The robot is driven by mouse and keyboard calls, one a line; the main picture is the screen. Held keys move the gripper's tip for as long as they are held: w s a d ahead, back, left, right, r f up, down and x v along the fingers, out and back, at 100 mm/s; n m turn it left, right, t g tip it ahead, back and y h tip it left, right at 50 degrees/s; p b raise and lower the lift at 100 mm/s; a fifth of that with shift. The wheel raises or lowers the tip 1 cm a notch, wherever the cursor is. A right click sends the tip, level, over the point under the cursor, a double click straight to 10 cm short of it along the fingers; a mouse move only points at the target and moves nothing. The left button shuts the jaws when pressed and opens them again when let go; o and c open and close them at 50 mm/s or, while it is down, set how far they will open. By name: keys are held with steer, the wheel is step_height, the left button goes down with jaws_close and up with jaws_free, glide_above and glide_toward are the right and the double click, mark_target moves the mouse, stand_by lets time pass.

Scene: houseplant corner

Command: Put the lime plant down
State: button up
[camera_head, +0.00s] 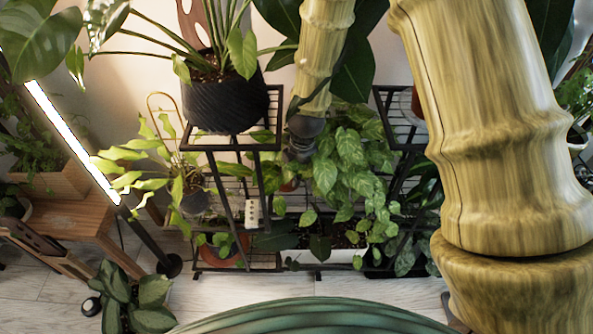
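I cannot tell for sure which plant is the lime plant. The plant with pale lime-green leaves (150,180) stands left of the middle in a grey pot (195,200). A trailing plant with bright green leaves (345,170) is in the middle, just right of and below the dark end of my arm. My gripper (300,150) is small and dark in front of this foliage. Its fingertips are not clear, so I cannot tell whether it is open or holds anything. The foot of the trailing plant is hidden among leaves.
A black wire stand (230,147) bears a dark ribbed pot (228,106). A low shelf holds a terracotta pot (235,250) and a white planter (335,258). A wooden bench (75,220) and a bright lamp tube (70,140) are at left. Some pale floor (230,290) is clear in front.

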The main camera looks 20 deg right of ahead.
step_height(320, 180, up, 12)
steer(key=s+p, duration=0.1)
steer(key=s, duration=0.1)
steer(key=shift+d+p, duration=0.35)
steer(key=shift+p, duration=0.05)
